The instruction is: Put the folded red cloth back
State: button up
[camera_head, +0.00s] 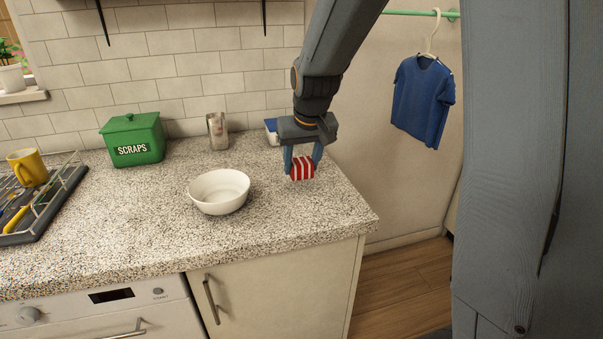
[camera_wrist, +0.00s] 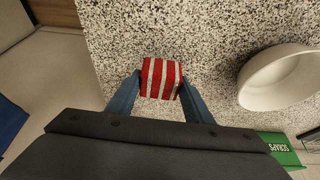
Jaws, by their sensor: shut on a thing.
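The folded red cloth (camera_head: 302,168) has white stripes and sits between the fingers of my gripper (camera_head: 303,163) over the right end of the counter. In the wrist view the cloth (camera_wrist: 160,78) is between the two blue-grey fingertips of my gripper (camera_wrist: 160,88), which touch its sides. My gripper is shut on it and points down. I cannot tell whether the cloth's underside touches the counter or hangs just above it.
A white bowl (camera_head: 219,191) stands left of the cloth on the speckled counter (camera_head: 130,225). Behind are a green SCRAPS bin (camera_head: 133,138), a metal canister (camera_head: 217,131) and a partly hidden blue-white item (camera_head: 271,131). A dish rack (camera_head: 62,196) is far left. A blue shirt (camera_head: 422,100) hangs right.

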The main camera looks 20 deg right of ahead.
aim_at(301, 173)
jog(key=shift+f, duration=1.5)
jog(key=shift+f, duration=0.15)
jog(key=o, duration=0.9)
jog(key=shift+s+r, duration=0.1)
jog(key=shift+r, duration=0.5)
jog(key=v, duration=1.1)
jog(key=shift+s, duration=0.1)
